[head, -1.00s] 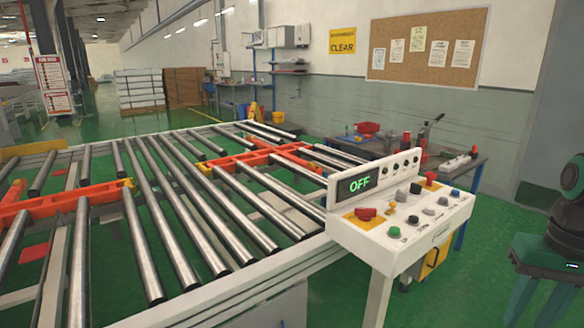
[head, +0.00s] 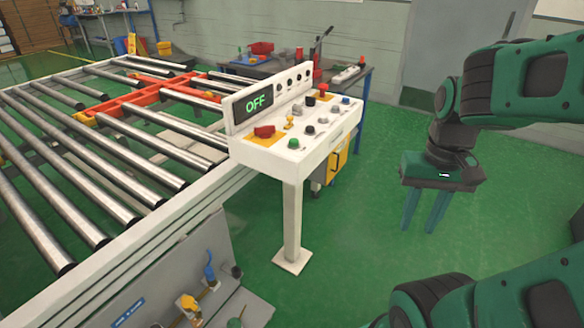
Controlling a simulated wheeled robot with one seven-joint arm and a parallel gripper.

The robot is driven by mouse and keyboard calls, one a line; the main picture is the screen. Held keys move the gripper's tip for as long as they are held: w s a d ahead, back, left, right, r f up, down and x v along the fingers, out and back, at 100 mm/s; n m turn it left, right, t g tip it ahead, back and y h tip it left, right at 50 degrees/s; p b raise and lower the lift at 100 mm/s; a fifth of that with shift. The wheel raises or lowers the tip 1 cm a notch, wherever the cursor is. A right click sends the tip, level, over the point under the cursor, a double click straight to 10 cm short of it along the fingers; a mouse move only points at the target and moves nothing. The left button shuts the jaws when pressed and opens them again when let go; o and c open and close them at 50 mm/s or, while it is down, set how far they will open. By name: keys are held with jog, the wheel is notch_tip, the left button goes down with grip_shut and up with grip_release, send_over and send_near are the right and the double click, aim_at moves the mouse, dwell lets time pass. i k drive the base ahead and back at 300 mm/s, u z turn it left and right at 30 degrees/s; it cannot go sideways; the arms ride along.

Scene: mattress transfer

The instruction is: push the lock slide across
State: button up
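My gripper (head: 425,212) hangs at the right, pointing down over the green floor. Its two green fingers are apart with nothing between them. It is to the right of the white control panel (head: 262,158) and apart from it. The panel carries an "OFF" display (head: 253,103), a red handle (head: 265,131) on a yellow plate, a small yellow knob (head: 289,121), a green button (head: 294,143) and several other knobs. I cannot tell which part is the lock slide.
The roller conveyor (head: 140,262) fills the left. Below it, a grey panel holds a yellow-handled valve (head: 188,303) and a blue-handled one (head: 209,268). A workbench (head: 366,82) stands behind the control panel. Floor between the panel post (head: 292,222) and my gripper is clear.

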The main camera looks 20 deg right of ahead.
aim_at(290, 119)
jog(key=k, duration=1.35)
jog(key=z, duration=0.45)
jog(key=i, duration=1.95)
jog(key=u, duration=0.45)
